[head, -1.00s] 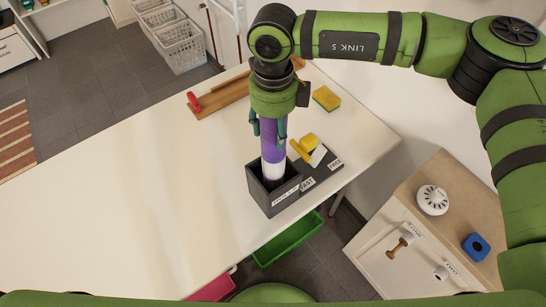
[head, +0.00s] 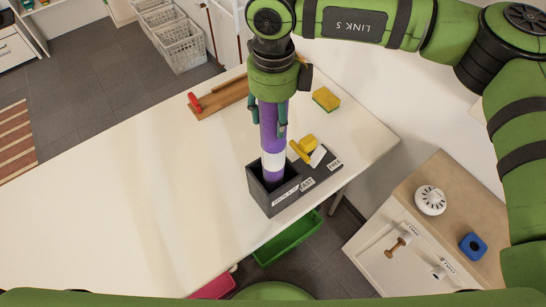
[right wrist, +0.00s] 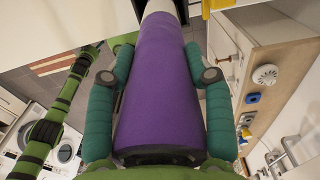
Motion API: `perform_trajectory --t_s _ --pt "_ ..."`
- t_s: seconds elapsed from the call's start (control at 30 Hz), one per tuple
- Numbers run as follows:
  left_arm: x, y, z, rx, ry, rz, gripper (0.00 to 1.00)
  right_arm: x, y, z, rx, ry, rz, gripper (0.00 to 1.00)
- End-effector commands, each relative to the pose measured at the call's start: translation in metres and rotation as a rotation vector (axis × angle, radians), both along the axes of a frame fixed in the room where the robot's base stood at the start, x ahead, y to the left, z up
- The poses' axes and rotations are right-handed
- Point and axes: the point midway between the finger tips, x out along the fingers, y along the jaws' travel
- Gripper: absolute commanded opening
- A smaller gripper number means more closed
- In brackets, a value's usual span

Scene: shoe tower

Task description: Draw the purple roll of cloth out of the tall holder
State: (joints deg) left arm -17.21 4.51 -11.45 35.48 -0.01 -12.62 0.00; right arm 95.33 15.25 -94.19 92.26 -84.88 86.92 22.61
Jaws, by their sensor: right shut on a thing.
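The purple roll of cloth (head: 273,160), with a white band around it, stands upright. Its lower end is inside the dark grey tall holder (head: 262,197) on the white table, with purple showing below the band. My right gripper (head: 268,124) is shut on the roll's upper part, above the holder. In the right wrist view the roll (right wrist: 160,85) runs between the two teal fingers of the right gripper (right wrist: 157,76). The roll's bottom end is hidden by the holder walls. My left gripper is not in view.
Low labelled compartments (head: 314,175) adjoin the holder, with a yellow object (head: 303,149) on them. A sponge (head: 326,98) and a wooden board with a red part (head: 218,98) lie behind. A cabinet (head: 440,215) stands right. The table's left is clear.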

Motion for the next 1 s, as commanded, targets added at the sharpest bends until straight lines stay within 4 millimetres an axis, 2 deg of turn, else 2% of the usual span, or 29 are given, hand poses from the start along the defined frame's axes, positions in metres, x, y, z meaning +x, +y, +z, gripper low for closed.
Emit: perform_trajectory --t_s 0.37,1.0 --pt "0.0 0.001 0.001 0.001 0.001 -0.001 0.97 0.0 0.0 0.003 0.001 -0.001 -0.001 0.2" --pt "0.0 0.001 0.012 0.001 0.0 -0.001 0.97 0.0 0.0 0.041 0.002 -0.001 -0.001 0.2"
